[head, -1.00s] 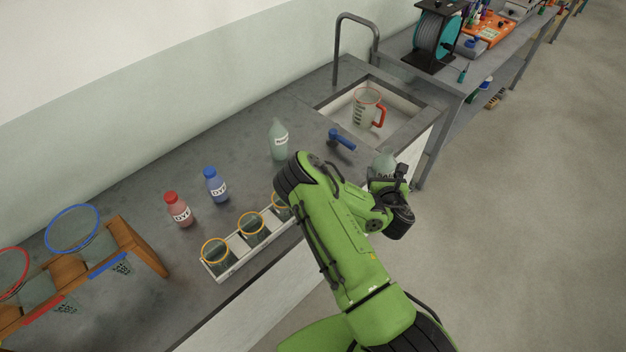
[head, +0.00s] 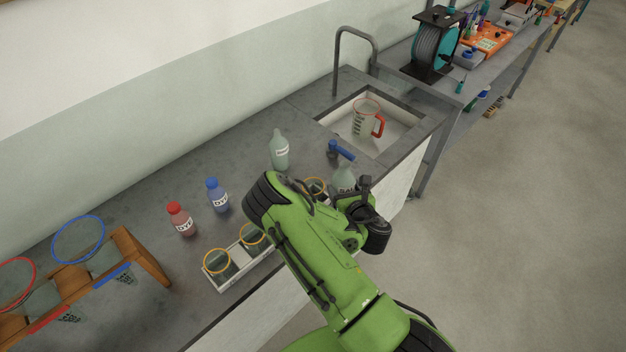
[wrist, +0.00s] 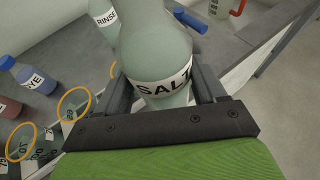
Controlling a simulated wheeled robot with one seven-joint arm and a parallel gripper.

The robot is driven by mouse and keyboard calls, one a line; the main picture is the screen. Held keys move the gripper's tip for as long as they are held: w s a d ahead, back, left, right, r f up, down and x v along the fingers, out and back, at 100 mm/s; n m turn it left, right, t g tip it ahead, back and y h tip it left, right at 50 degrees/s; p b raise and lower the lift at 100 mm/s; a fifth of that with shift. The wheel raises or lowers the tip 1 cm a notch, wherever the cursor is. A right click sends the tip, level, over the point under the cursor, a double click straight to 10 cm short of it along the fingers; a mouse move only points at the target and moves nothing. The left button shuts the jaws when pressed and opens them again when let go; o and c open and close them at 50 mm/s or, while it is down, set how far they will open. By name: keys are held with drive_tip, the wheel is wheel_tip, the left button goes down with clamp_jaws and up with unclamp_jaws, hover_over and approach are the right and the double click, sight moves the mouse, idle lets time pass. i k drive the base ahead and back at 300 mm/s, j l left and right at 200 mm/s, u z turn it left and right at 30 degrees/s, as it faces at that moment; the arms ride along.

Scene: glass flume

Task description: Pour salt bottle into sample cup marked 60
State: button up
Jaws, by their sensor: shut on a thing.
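My gripper (wrist: 163,98) is shut on the salt bottle (wrist: 158,45), a pale translucent bottle with a SALT label. In the head view, the bottle (head: 344,178) is roughly upright near the counter's front edge, close to the far end of the cup rack. Orange-rimmed sample cups stand in the white rack (head: 232,279): two at the near end (head: 219,264) (head: 253,236) and one (head: 315,187) beside my gripper. My arm hides the rack's middle. In the wrist view, two cups (wrist: 72,108) (wrist: 22,143) show small number labels; I cannot read 60 with certainty.
A rinse bottle (head: 279,152), a blue dye bottle (head: 217,196) and a red dye bottle (head: 181,220) stand behind the rack. A blue-handled tool (head: 341,150) lies by the sink, which holds a red-handled jug (head: 366,118). A wooden stand (head: 140,255) with ringed nets is left.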

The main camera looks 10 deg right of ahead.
sight(316, 185)
drive_tip(key=l+u, duration=0.2)
drive_tip(key=u, duration=0.3)
drive_tip(key=k+l+u, duration=0.1)
drive_tip(key=u, duration=0.35)
drive_tip(key=k+l+u, duration=0.1)
drive_tip(key=u, duration=0.4)
drive_tip(key=k+l+u, duration=0.1)
drive_tip(key=u, duration=0.35)
drive_tip(key=k+l+u, duration=0.1)
drive_tip(key=l+u, duration=0.15)
drive_tip(key=u, duration=0.2)
drive_tip(key=k+l+u, duration=0.1)
drive_tip(key=u, duration=0.35)
drive_tip(key=k+l+u, duration=0.15)
drive_tip(key=u, duration=0.35)
drive_tip(key=k+l+u, duration=0.2)
drive_tip(key=u, duration=0.25)
drive_tip(key=k+u, duration=0.15)
drive_tip(key=u, duration=0.3)
drive_tip(key=k+l, duration=0.05)
